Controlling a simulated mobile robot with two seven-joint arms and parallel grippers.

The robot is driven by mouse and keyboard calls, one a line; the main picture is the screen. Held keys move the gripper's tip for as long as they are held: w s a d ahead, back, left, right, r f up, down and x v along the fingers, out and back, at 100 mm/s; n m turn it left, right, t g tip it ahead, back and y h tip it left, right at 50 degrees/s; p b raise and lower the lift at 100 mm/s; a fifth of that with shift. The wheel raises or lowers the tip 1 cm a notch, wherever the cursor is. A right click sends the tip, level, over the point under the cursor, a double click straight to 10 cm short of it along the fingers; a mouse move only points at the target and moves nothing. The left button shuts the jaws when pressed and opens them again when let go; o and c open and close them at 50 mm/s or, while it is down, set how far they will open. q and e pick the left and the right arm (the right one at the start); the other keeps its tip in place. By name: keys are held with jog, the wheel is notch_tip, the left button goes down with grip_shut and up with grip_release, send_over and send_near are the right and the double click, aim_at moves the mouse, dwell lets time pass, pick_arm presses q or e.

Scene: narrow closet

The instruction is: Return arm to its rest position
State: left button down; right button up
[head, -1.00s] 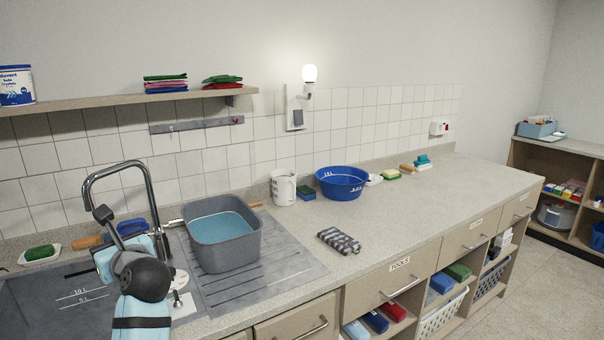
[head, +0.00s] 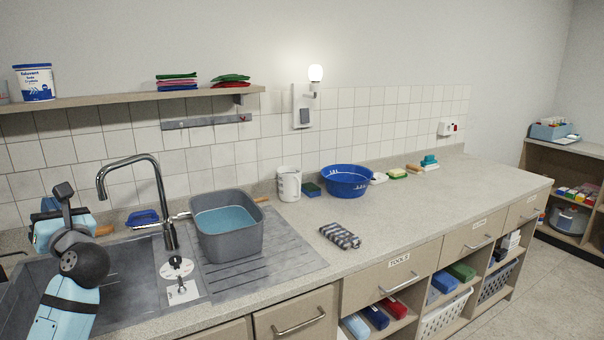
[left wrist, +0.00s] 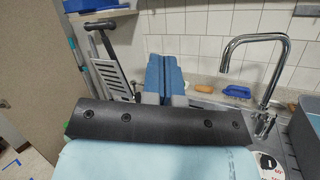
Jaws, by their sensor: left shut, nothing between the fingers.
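My left arm comes in at the lower left of the head view, with light blue links and a dark round joint. The left gripper (head: 50,206) is over the left part of the sink, partly hidden by its own wrist. In the left wrist view its two blue fingers (left wrist: 165,78) lie together, shut with nothing between them. They are apart from the tap (head: 160,200) and the grey basin of water (head: 228,243). The right gripper is in neither view.
The tap rises right of my arm; it also shows in the left wrist view (left wrist: 277,75). A wall shelf (head: 120,98) runs above. A blue bowl (head: 345,182), white jug (head: 288,184) and striped cloth (head: 340,236) stand on the counter (head: 420,195). Its front right is clear.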

pick_arm(q)
jog(key=s+a+r+m+t+y, duration=0.1)
jog(key=s+a+r+y, duration=0.1)
jog(key=a+r, duration=0.4)
jog(key=s+d+f+n+t+h, duration=0.3)
jog(key=d+f+n+h, duration=0.9)
jog(key=f+n, duration=0.4)
jog(key=s+d+f+n+t+h, duration=0.3)
jog(key=d+f+n+h, duration=0.8)
jog(key=f+n+h, duration=0.45)
jog(key=s+d+f+m+g+y, duration=0.15)
jog(key=s+f+m+g, duration=0.35)
jog(key=s+f, duration=0.5)
jog(key=s+f+m+g+y, duration=0.2)
jog(key=s+f+m+g, duration=0.25)
jog(key=s+f, duration=0.65)
jog(key=w+d+f+n+t, duration=0.1)
jog(key=w+d+n, duration=0.25)
jog(key=d, duration=1.05)
notch_tip(320, 180, up, 12)
jog(key=s+a+p, duration=0.1)
jog(key=p, duration=1.3)
jog(key=shift+s+r, duration=0.15)
jog(key=shift+s, duration=0.15)
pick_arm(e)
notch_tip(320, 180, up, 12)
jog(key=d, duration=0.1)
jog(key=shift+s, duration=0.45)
